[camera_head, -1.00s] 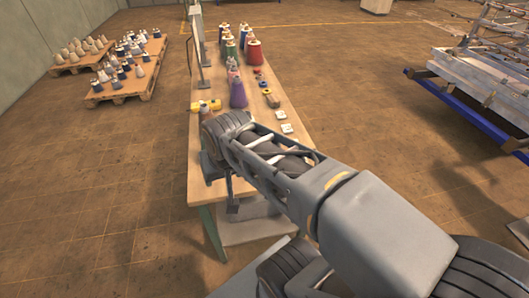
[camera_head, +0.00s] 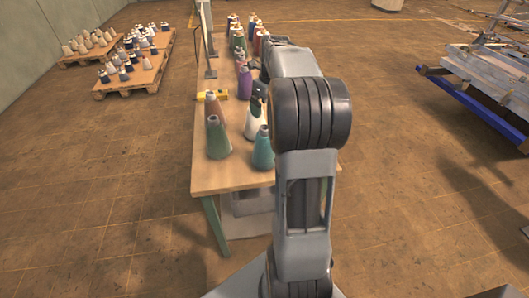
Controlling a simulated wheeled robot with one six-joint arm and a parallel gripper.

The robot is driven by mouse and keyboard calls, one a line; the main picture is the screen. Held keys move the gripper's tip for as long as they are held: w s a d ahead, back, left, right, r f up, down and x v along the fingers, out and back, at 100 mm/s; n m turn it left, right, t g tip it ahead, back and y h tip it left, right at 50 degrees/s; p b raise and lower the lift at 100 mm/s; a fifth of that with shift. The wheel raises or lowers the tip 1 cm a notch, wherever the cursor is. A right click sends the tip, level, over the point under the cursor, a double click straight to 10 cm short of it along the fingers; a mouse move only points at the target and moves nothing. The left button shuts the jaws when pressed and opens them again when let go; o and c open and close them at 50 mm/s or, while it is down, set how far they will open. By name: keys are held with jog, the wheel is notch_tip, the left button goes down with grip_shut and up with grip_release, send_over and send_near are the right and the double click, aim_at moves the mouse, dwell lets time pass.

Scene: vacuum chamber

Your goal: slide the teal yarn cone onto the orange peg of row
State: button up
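The teal yarn cone (camera_head: 263,152) stands upright at the near right of the table, partly covered by my arm. My arm rises in front of the table's right side and its far end reaches over the table. A dark part that looks like my gripper (camera_head: 259,92) shows beside my elbow, above and behind a white cone (camera_head: 252,124). Its fingers are too small and hidden to read. I cannot make out an orange peg; that side of the table is partly behind my arm.
A purple cone (camera_head: 244,84) and several others stand farther back. A yellow tool (camera_head: 212,95) lies by the left edge. Pallets (camera_head: 135,78) with cones stand left; floor there is clear.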

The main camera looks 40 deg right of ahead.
aim_at(264, 132)
jog(key=f, duration=0.4)
jog(key=w+f, duration=0.1)
jog(key=f, duration=0.8)
jog(key=shift+w+f+p, duration=0.1)
jog(key=shift+w+p, duration=0.25)
jog(key=shift+p, duration=0.05)
jog(key=shift+c, duration=0.4)
jog(key=c, duration=1.3)
jog(key=shift+c, duration=0.9)
jog(key=shift+r, duration=0.2)
